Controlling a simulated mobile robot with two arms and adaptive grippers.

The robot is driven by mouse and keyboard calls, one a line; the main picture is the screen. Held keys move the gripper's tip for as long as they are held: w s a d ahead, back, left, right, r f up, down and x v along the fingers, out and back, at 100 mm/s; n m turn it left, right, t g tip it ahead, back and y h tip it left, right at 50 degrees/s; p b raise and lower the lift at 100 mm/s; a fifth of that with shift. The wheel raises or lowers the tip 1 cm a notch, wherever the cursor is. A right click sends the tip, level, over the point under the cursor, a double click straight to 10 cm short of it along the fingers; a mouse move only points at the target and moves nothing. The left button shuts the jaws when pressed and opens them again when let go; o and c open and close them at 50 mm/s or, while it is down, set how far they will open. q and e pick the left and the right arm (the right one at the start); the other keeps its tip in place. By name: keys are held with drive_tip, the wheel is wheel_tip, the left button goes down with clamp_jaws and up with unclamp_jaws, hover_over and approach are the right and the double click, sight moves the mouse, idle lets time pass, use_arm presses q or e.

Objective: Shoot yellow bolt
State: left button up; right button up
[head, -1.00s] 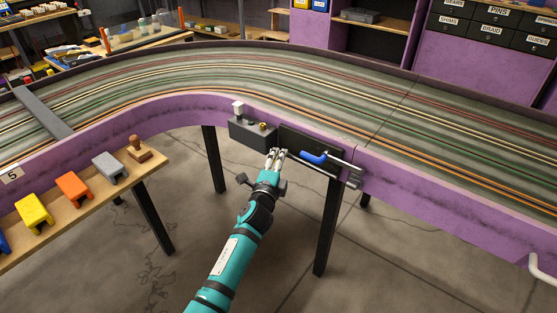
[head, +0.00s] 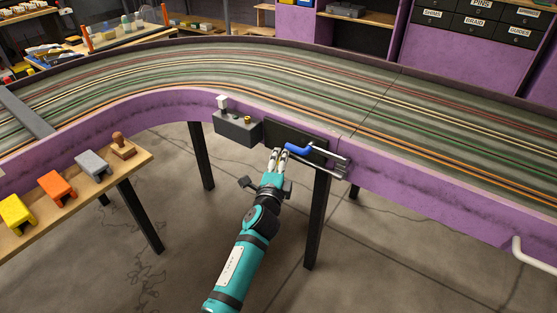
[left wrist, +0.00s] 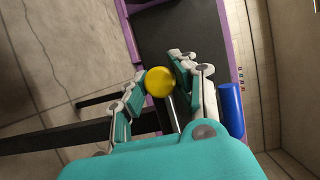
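In the left wrist view a yellow ball knob (left wrist: 160,82) on a thin metal rod sits between the fingers of my left gripper (left wrist: 172,76). The fingers are apart; the left one is at the knob's edge, and a gap shows between the knob and the right one. In the head view my left gripper (head: 278,155) is in front of the dark panel (head: 273,132) on the track's side, and the yellow knob is hidden. A blue handle (head: 298,148) is just right of the fingers; it also shows in the wrist view (left wrist: 230,110). My right gripper is out of view.
A grey box (head: 237,128) with a white knob and a small brass button is fixed left of the panel. Metal rods (head: 330,160) stick out at right. The purple track wall (head: 430,200) runs behind. A wooden shelf (head: 75,205) with coloured blocks is at left.

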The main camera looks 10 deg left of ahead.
use_arm(q)
drive_tip(key=o, duration=0.5)
drive_tip(key=shift+s+d, duration=0.1)
drive_tip(key=shift+d, duration=0.1)
drive_tip(key=shift+a, duration=0.1)
drive_tip(key=shift+s, duration=0.1)
drive_tip(key=s, duration=1.1)
drive_tip(key=shift+s+d, duration=0.3)
drive_tip(key=shift+s, duration=0.1)
